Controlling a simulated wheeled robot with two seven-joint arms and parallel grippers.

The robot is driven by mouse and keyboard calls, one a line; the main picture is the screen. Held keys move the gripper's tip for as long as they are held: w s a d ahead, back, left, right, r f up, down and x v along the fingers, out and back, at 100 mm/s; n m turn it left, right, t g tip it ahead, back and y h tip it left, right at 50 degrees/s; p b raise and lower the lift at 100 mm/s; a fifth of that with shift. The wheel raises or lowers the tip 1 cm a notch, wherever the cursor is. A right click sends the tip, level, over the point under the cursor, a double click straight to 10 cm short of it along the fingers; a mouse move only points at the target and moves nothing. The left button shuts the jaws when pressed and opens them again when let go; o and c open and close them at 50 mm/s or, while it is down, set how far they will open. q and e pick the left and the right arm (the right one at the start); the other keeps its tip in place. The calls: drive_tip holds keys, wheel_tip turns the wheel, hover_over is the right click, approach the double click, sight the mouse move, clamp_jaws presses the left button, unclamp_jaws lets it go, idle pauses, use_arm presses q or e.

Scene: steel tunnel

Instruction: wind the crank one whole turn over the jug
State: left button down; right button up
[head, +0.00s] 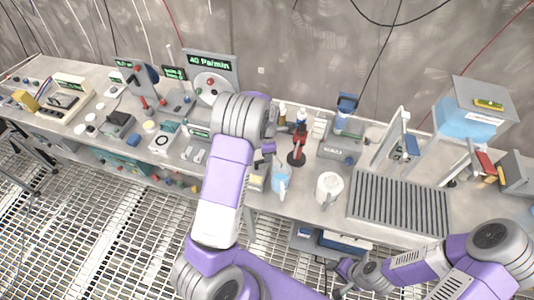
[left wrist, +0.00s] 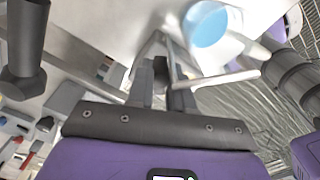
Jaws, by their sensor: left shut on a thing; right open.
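The pale blue jug (head: 280,178) stands near the bench's front edge. In the left wrist view its round blue inside (left wrist: 206,24) lies above and right of the fingers. My left gripper (left wrist: 166,85) is shut on a thin grey part, apparently the crank, close beside the jug. A pale bar (left wrist: 228,79) runs right from near the fingertips; I cannot tell what it belongs to. In the head view my left wrist hides most of the gripper and crank. My right gripper (head: 345,275) is open and empty, low in front of the bench.
A white mug (head: 328,188) stands right of the jug, and a red stand (head: 298,145) is behind it. A ribbed grey plate (head: 398,203) lies further right. Several instruments crowd the left bench. Grated floor (head: 110,225) lies in front.

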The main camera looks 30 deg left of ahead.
use_arm(q)
drive_tip(key=shift+s+d+m, duration=0.15)
drive_tip(key=shift+d+m, duration=0.05)
drive_tip(key=shift+m, duration=0.6)
drive_tip(key=c, duration=1)
unclamp_jaws()
wheel_tip(320, 180, up, 8)
drive_tip(key=shift+f, duration=0.15)
